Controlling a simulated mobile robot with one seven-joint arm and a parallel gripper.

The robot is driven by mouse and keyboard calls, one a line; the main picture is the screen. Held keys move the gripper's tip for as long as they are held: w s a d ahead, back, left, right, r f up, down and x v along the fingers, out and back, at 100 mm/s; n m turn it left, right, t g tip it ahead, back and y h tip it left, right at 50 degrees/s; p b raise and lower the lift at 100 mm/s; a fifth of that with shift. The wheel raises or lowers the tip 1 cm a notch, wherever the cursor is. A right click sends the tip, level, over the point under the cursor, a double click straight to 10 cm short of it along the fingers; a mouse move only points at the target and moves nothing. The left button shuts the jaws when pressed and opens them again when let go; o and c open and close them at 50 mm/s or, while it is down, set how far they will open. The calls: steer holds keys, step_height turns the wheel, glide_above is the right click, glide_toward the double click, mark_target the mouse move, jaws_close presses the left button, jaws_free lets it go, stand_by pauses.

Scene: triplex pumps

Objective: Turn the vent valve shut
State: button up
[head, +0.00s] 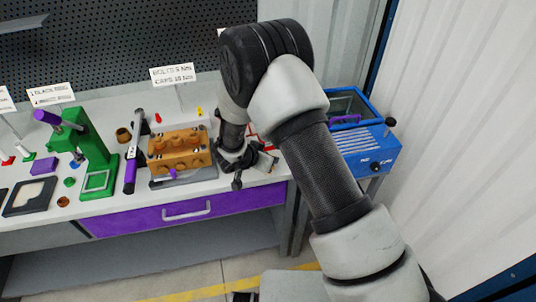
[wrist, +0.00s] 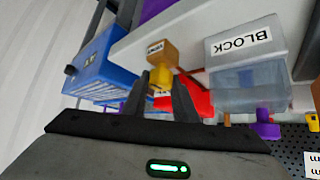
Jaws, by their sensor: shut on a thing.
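The vent valve shows in the wrist view as a tan block (wrist: 161,50) labelled VENT with a yellow knob (wrist: 160,77) on it. My gripper (wrist: 160,88) has one finger on each side of the yellow knob and is shut on it. The fingers partly hide the knob, so its turn angle cannot be told. In the head view my gripper (head: 240,172) is low over the bench, right of the orange pump block. There my gripper and arm hide most of the valve.
The orange pump block (head: 180,150) stands close left of my gripper. A blue machine (head: 371,148) is on the right. In the wrist view a clear container labelled BLOCK (wrist: 247,85) and a red part (wrist: 199,99) are close by. A green press (head: 94,150) stands further left.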

steer(key=o, duration=1)
steer(key=shift+o, duration=0.2)
steer(key=p+v, duration=0.1)
steer(key=v, duration=1.6)
steer(key=shift+s+a+r, duration=0.1)
steer(key=shift+r, duration=0.05)
